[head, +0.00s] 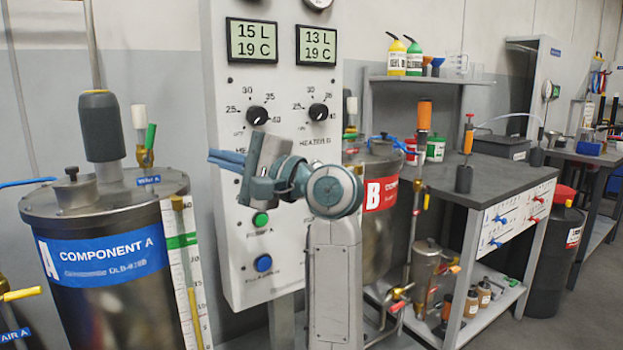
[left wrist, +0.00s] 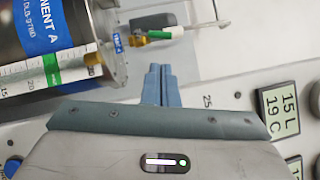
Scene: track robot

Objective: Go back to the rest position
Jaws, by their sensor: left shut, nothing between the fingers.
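My left gripper (head: 226,160) shows in the head view in front of the white control panel (head: 285,185). Its blue fingers point left, toward the gap between the panel and the tank marked Component A (head: 110,285). In the left wrist view the fingers (left wrist: 161,85) are together, with nothing between them. They appear apart from the tank and the panel. My left arm is folded in front of the panel and hides part of it. My right gripper is not in view.
The panel has two displays (head: 252,40), two knobs, and a green (head: 260,220) and a blue button. Tank B (head: 380,205) stands right of my arm. A dark workbench (head: 485,185) with bottles on a shelf and a black drum (head: 556,255) stand farther right. Floor shows at lower right.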

